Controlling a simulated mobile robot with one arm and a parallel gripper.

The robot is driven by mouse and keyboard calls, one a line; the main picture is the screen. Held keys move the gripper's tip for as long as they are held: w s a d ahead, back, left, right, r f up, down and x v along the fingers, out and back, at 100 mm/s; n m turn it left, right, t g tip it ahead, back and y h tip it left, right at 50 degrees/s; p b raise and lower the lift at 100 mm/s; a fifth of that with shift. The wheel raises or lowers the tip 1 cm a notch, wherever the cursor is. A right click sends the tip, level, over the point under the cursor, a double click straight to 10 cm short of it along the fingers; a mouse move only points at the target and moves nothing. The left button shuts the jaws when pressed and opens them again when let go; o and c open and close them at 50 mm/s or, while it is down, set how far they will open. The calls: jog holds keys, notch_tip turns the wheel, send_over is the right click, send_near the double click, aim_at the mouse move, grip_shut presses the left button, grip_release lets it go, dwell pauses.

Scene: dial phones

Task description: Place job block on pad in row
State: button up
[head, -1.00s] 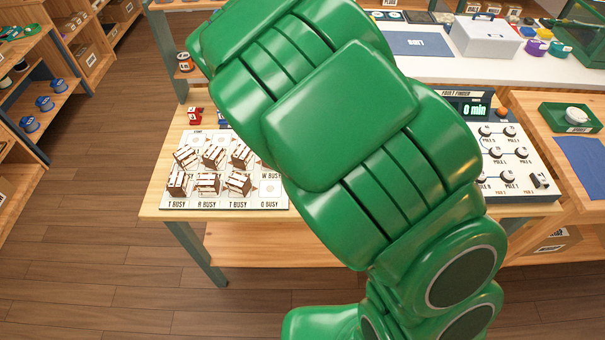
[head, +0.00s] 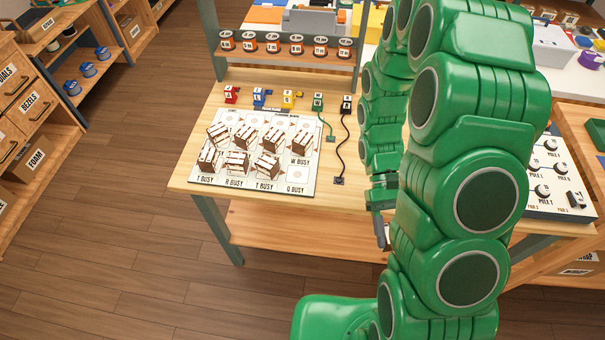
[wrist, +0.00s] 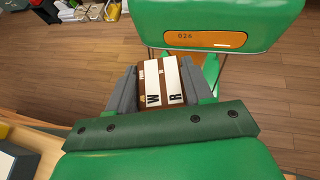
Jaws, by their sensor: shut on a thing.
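The job block (wrist: 160,82) is a brown block with cream label strips reading W and R. In the wrist view it sits between the two grey fingers of my gripper (wrist: 160,88), which is shut on it, with floor behind. In the head view my gripper (head: 381,230) hangs near the table's front edge, right of the board; the held block is not clear there. The white board (head: 312,152) bears two rows of similar blocks (head: 237,162). The Q BUSY pad (head: 297,175) at its front right is bare. Round pads show along its back edge.
A dial panel (head: 548,180) stands right of my arm. The wood table (head: 190,177) has a bare left strip.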

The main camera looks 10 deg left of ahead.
jog(key=a+r+m+t+y, duration=0.1)
jog(key=a+r+m+y, duration=0.2)
jog(key=a+m+y, duration=0.7)
jog(key=w+a+r+m+t+y, duration=0.5)
jog(key=a+r+m+t, duration=0.1)
jog(key=a+r+m, duration=0.15)
jog(key=shift+n, duration=0.35)
jog(key=w+a+f, duration=0.2)
jog(key=w+f, duration=0.1)
jog(key=w, duration=0.1)
jog(key=w+a+f, duration=0.2)
jog(key=w+f, duration=0.1)
jog(key=w, duration=0.1)
jog(key=w+a+f, duration=0.2)
jog(key=w+f, duration=0.1)
jog(key=w, duration=0.1)
jog(key=shift+a+f, duration=0.1)
jog(key=shift+a, duration=0.1)
jog(key=shift+w+a+f, duration=0.1)
jog(key=shift+w+f, duration=0.2)
jog(key=shift+f, duration=1.55)
jog(key=shift+f, duration=0.1)
jog(key=o, duration=1.1)
jog(key=shift+c, duration=0.2)
